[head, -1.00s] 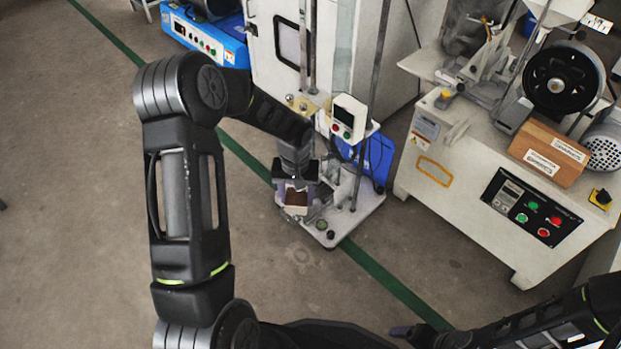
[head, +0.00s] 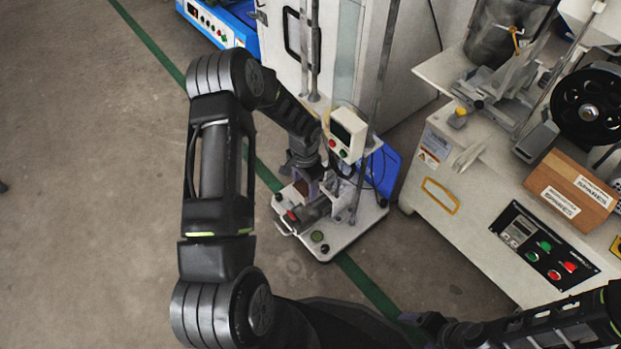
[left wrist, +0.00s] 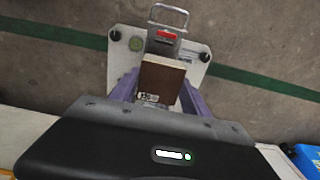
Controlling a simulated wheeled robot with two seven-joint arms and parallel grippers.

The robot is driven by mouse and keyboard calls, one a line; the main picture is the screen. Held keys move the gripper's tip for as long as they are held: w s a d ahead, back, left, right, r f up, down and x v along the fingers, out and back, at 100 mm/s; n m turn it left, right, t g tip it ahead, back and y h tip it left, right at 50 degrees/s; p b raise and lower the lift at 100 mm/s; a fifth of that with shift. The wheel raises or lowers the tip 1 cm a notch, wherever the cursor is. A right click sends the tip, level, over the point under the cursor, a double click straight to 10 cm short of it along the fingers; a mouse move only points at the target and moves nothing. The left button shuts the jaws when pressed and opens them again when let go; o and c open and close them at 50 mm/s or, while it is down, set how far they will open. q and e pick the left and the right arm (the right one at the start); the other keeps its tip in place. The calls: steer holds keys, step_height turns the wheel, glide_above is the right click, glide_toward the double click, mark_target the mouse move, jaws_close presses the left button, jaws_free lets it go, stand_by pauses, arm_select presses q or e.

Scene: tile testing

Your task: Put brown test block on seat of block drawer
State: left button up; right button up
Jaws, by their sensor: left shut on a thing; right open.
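My left gripper (head: 312,184) is shut on the brown test block (head: 300,187). The block shows between the purple fingers in the left wrist view (left wrist: 162,80). The block drawer has a wire handle (head: 284,228) and a red patch (left wrist: 166,35); the drawer lies beside the block in both views. The block and fingers hide the seat, and I cannot tell whether the block touches it. My right gripper (head: 432,322) is at the lower right, open and apart from the tester.
A control box (head: 348,133) and upright rods stand behind my left gripper. A white machine bench (head: 455,190) is at the right, with a wooden spares box (head: 572,190). A blue bin (head: 385,168) stands behind the tester. The floor at left is clear.

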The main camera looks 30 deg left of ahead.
stand_by(0.4)
arm_select(q)
steer(key=shift+f+b, duration=4.3)
steer(key=shift+f, duration=1.4)
steer(key=shift+f, duration=0.2)
steer(key=o, duration=1.5)
step_height(320, 180, up, 8)
steer(key=p, duration=0.3)
steer(key=shift+f, duration=0.1)
